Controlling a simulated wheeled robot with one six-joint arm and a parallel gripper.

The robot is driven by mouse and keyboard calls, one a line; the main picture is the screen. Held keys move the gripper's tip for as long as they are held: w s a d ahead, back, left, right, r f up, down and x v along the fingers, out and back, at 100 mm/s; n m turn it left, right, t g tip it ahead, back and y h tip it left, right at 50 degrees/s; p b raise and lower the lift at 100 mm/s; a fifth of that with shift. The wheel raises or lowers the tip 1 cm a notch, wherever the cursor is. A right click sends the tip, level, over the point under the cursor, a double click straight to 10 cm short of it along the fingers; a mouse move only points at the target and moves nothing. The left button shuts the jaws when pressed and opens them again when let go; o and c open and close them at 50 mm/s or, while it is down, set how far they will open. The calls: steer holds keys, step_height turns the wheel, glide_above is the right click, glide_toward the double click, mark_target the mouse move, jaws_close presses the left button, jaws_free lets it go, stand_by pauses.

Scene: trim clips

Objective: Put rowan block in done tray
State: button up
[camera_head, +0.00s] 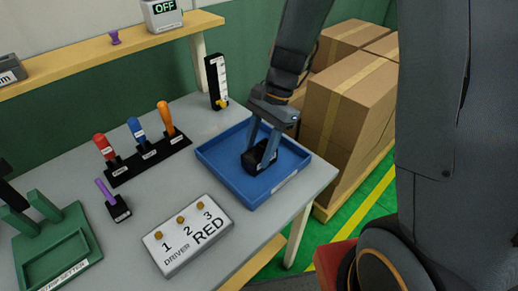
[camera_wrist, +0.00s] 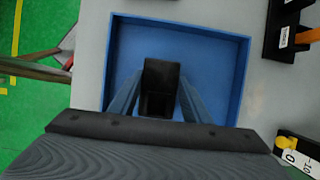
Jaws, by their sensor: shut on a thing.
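A black block (camera_head: 262,158) is inside the blue tray (camera_head: 222,172) on the grey table; I cannot read any name on it. My gripper (camera_head: 262,150) points down into the tray with its fingers on both sides of the block, shut on it. In the wrist view the block (camera_wrist: 161,78) sits between the fingers (camera_wrist: 160,100), over the tray floor, with the tray's rim (camera_wrist: 180,22) around it. Whether the block touches the floor is not clear. The tray's front carries a pale label too small to read. Another black block (camera_head: 119,209) with a purple clip stands left of the tray.
A black rack (camera_head: 150,160) with red, blue and orange handles stands left of the tray. A white panel (camera_head: 188,236) reading DRIVER RED lies in front. A green fixture (camera_head: 55,250) is at far left, a black-and-white gauge (camera_head: 216,82) behind. Cardboard boxes (camera_head: 345,105) stand to the right.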

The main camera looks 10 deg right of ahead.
steer(key=shift+f, duration=0.15)
steer(key=o, duration=1.1)
steer(key=shift+o, duration=0.2)
steer(key=b+v, duration=0.2)
steer(key=v, duration=1)
steer(key=shift+s+d+f+n+t+h, duration=0.6)
steer(key=shift+s+d+f+n, duration=0.7)
steer(key=shift+n, duration=0.55)
steer(key=shift+s+d+f+n+t+h, duration=0.6)
steer(key=shift+s+d+f+n, duration=0.65)
steer(key=shift+n, duration=0.65)
steer(key=shift+s+d+f+n+t+h, duration=0.6)
steer(key=shift+s+d+f+n, duration=0.7)
steer(key=shift+n, duration=0.55)
steer(key=shift+s+a, duration=0.15)
